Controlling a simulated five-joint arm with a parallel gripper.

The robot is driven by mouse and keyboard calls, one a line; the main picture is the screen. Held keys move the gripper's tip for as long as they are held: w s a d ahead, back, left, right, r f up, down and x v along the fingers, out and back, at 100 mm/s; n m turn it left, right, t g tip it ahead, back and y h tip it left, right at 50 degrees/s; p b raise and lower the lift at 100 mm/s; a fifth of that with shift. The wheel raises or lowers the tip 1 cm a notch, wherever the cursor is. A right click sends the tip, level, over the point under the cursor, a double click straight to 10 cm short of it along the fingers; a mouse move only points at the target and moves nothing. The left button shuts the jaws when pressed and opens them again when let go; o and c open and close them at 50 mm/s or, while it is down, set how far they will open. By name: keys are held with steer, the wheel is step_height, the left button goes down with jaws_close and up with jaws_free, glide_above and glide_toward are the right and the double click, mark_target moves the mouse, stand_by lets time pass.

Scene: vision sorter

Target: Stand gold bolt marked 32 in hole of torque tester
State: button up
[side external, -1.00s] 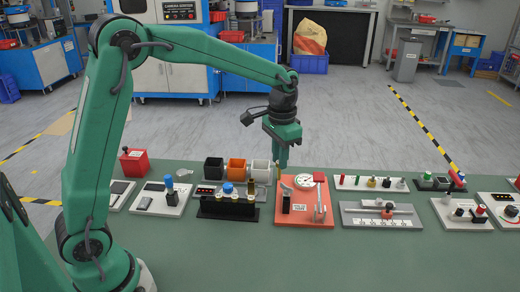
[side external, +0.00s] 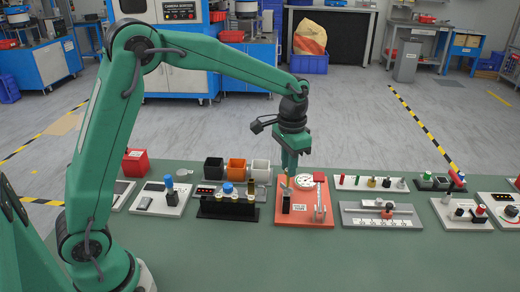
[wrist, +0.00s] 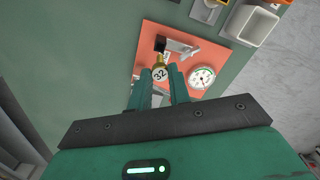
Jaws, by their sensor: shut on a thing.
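The gold bolt marked 32 (wrist: 160,74) is between my fingertips in the wrist view, its numbered head facing the camera. My gripper (wrist: 161,83) is shut on it and points down. In the side view my gripper (side external: 289,169) hangs above the left part of the torque tester (side external: 318,221), an orange plate with a round white dial. The tester also shows in the wrist view (wrist: 148,62), with its dial (wrist: 202,77) right of the bolt. A small black block (side external: 286,204) stands on the tester below my gripper. I cannot make out the hole or the bolt's lower end.
A black rack (side external: 228,212) with several bolts stands left of the tester. Black, orange and white bins (side external: 236,169) are behind it. A slide fixture (side external: 380,222) and a board of coloured pegs (side external: 370,184) lie to the right. The green table front is clear.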

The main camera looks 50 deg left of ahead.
mark_target(288, 186)
steer(key=shift+f, duration=1.8)
steer(key=shift+f, duration=1.8)
stand_by(0.9)
steer(key=o, duration=0.9)
steer(key=shift+o, duration=0.7)
steer(key=o, duration=0.3)
steer(key=shift+r, duration=0.1)
steer(key=shift+r, duration=3.9)
